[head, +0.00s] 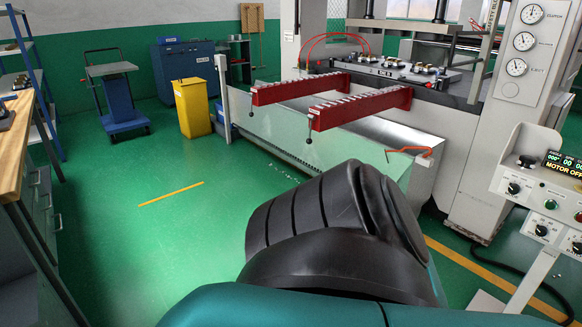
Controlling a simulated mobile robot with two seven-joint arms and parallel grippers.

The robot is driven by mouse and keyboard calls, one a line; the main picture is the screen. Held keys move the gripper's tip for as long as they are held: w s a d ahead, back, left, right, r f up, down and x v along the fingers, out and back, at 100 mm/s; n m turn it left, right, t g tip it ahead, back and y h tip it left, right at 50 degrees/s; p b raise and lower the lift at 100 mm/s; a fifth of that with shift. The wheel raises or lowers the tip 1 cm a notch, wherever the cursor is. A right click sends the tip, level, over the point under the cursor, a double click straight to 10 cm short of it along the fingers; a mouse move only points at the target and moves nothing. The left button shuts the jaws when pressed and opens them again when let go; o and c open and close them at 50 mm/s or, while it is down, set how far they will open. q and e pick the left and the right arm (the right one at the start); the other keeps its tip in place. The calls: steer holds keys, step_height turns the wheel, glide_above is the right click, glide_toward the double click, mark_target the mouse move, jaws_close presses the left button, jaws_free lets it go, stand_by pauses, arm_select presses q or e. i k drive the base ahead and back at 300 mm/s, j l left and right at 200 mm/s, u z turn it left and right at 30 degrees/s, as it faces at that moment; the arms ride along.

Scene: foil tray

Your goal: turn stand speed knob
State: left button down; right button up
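A white control stand (522,170) is at the right edge, cut off by the frame. Its tilted panel has a small dark display (564,163) with lit text that reads "MOTOR OFF". A black knob (513,188) sits at the panel's upper left. A second black knob (541,230) is lower on the panel, and a third knob (577,247) is at the right edge. The labels are too small to tell which knob sets the speed. Neither of my grippers is in view. A black and teal link of my own arm fills the lower middle, apart from the stand in the picture.
A large press machine (460,180) stands behind, with two red rails (362,105) sticking out and an orange handle (408,151). A yellow bin (192,108), blue cart (118,95) and wooden bench (15,140) are at left. Green floor (150,240) is open at left.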

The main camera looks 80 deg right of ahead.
mark_target(541, 232)
steer(key=u, duration=7.65)
steer(key=i+j+z, duration=0.15)
steer(key=i+j, duration=0.35)
steer(key=i+j+z, duration=0.15)
steer(key=i+j, duration=0.35)
steer(key=j, duration=0.1)
